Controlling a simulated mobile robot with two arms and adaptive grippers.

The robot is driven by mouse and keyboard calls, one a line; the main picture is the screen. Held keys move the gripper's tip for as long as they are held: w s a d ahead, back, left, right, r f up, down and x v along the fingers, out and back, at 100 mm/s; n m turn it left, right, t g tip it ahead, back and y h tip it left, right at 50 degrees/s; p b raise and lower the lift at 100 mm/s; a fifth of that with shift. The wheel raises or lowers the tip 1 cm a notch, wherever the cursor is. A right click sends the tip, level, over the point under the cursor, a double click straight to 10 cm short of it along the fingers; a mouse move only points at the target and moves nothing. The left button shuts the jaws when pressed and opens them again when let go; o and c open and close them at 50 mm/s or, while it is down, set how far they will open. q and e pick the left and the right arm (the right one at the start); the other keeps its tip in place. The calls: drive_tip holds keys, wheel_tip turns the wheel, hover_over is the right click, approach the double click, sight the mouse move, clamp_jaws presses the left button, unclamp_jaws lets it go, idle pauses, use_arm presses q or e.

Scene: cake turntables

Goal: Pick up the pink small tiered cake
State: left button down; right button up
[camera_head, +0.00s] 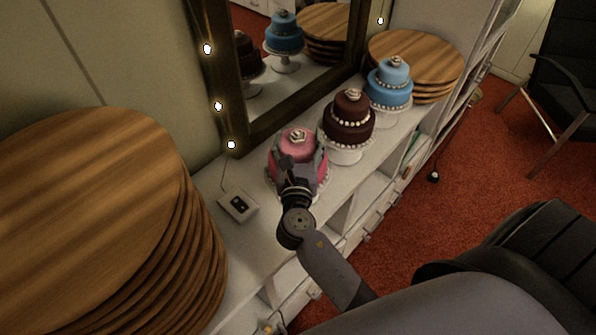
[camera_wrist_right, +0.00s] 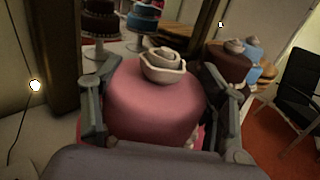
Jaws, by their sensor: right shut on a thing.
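The pink small tiered cake (camera_head: 297,143) sits at the near end of a row of cakes on the white shelf top, with a pale rosette on top. My right gripper (camera_head: 298,160) is shut on it, with a finger on each side of the upper tier. In the right wrist view the pink cake (camera_wrist_right: 155,100) fills the middle between the two fingers of the right gripper (camera_wrist_right: 158,105). The gripper and wrist hide much of its lower part in the head view. I cannot tell whether its base is off the shelf. My left gripper is not in view.
A brown tiered cake (camera_head: 348,122) stands close behind, then a blue tiered cake (camera_head: 389,84). Stacked wooden boards (camera_head: 90,200) fill the left; more boards (camera_head: 415,57) stand at the back. A framed mirror (camera_head: 300,70) stands along the wall.

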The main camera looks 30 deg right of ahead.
drive_tip(key=shift+a, duration=0.1)
drive_tip(key=c, duration=1.2)
drive_tip(key=shift+c, duration=0.4)
drive_tip(key=shift+r, duration=0.15)
